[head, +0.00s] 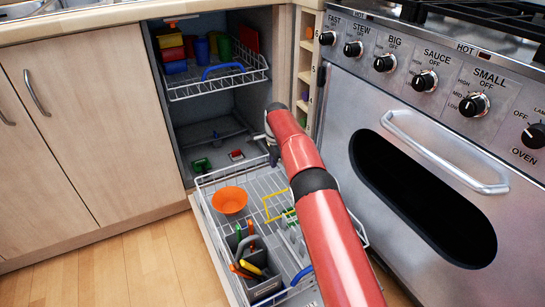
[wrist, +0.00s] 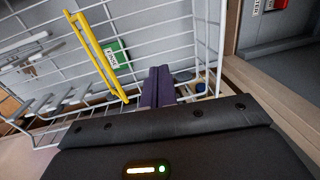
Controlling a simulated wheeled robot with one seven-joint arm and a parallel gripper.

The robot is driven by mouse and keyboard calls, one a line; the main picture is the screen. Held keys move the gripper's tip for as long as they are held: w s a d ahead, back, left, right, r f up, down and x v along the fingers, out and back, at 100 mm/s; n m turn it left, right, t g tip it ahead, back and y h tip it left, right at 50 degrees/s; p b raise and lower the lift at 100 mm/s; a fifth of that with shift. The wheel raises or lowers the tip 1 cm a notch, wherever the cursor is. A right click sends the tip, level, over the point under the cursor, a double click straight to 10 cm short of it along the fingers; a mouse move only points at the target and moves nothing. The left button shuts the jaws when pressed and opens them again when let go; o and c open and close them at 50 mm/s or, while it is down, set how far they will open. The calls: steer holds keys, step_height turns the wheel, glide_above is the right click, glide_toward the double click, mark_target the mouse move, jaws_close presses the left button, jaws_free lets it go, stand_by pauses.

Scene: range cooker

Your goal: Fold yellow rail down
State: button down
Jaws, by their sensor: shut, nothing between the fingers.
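The yellow rail (head: 266,209) is a thin wire frame at the right side of the pulled-out lower dishwasher rack (head: 208,178). In the wrist view the yellow rail (wrist: 97,58) is a narrow slanted loop, left of my fingers and seemingly standing away from the rack floor. My gripper (wrist: 160,72) shows there as two dark purple fingers, closed together and empty. A gap shows between the fingers and the rail. In the head view my red arm hides most of the gripper near the rack's back right.
The lower rack holds an orange bowl (head: 229,200) and a grey cutlery basket (head: 262,282). The upper rack (head: 205,88) with cups is above and behind. The range cooker (head: 400,130) with its oven handle (head: 440,155) stands close on the right. Open floor lies at left.

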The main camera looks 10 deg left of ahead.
steer(key=shift+w+a+r, duration=0.1)
steer(key=shift+w+r, duration=0.05)
steer(key=shift+r, duration=0.2)
stand_by(0.3)
steer(key=d+m+t, duration=0.2)
steer(key=d, duration=1)
steer(key=s+r+n+t+y, duration=0.1)
steer(key=s+r, duration=0.1)
steer(key=s, duration=0.6)
steer(key=s+a+r+n+t+y+p, duration=0.1)
steer(key=s+r+y, duration=0.1)
steer(key=s, duration=0.6)
steer(key=shift+s+a+r, duration=0.15)
steer(key=shift+s+r, duration=0.05)
steer(key=shift+r, duration=0.1)
